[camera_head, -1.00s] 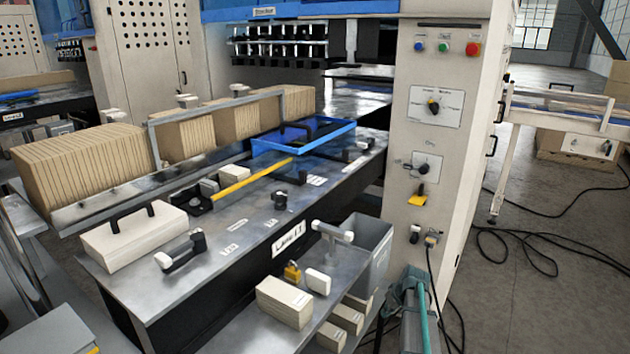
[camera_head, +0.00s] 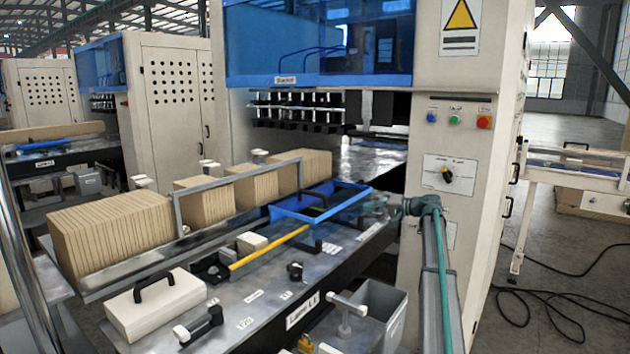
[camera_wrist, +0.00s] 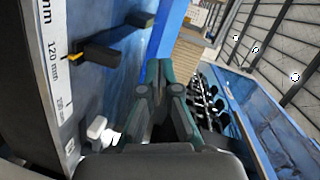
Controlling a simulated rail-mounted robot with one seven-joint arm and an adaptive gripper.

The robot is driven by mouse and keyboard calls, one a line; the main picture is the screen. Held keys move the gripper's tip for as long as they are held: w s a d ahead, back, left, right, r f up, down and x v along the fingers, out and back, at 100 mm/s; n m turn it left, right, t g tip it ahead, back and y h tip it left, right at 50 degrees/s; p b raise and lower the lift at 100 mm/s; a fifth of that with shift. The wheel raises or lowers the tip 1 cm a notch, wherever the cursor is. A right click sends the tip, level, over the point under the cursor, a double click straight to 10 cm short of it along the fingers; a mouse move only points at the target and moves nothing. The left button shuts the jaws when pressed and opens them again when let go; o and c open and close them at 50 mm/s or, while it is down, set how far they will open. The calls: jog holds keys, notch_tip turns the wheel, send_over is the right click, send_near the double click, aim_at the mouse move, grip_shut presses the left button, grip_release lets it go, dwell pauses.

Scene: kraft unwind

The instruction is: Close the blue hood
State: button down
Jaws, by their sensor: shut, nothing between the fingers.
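A blue translucent hood (camera_head: 318,42) with a "Stacker" label hangs on the machine front, above a row of black pins. Its blue panel shows at the right of the wrist view (camera_wrist: 272,110). A low blue frame (camera_head: 283,213) with a black handle lies on the table below; I cannot tell which blue part the task names. My gripper (camera_head: 378,205) is at the right end of the table, beside the cabinet and well below the upper hood. In the wrist view its teal-and-grey fingers (camera_wrist: 158,70) are together and empty. Contact with the frame cannot be made out.
Kraft stacks (camera_head: 120,232) stand behind a metal rail. The white control cabinet (camera_head: 425,270) is close by my arm. A yellow bar (camera_head: 268,247), black knobs and a white box (camera_head: 155,305) with a handle are on the table. A grey bin (camera_head: 375,300) stands in front.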

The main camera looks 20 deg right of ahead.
jog(key=w+a+r+y+p, duration=0.1)
jog(key=w+a+r+y, duration=0.1)
jog(key=w+a+r, duration=0.3)
jog(key=r+p, duration=0.1)
jog(key=p, duration=0.2)
send_over(332, 202)
jog(key=shift+w+d, duration=0.15)
jog(key=shift+w, duration=0.05)
jog(key=a, duration=0.1)
jog(key=s+a+p, duration=0.1)
jog(key=a, duration=0.1)
jog(key=shift+s+f, duration=0.25)
jog(key=shift+f, duration=0.1)
jog(key=shift+s+a+f+p, duration=0.15)
jog(key=shift+a+f+p, duration=0.1)
jog(key=shift+a+p, duration=0.15)
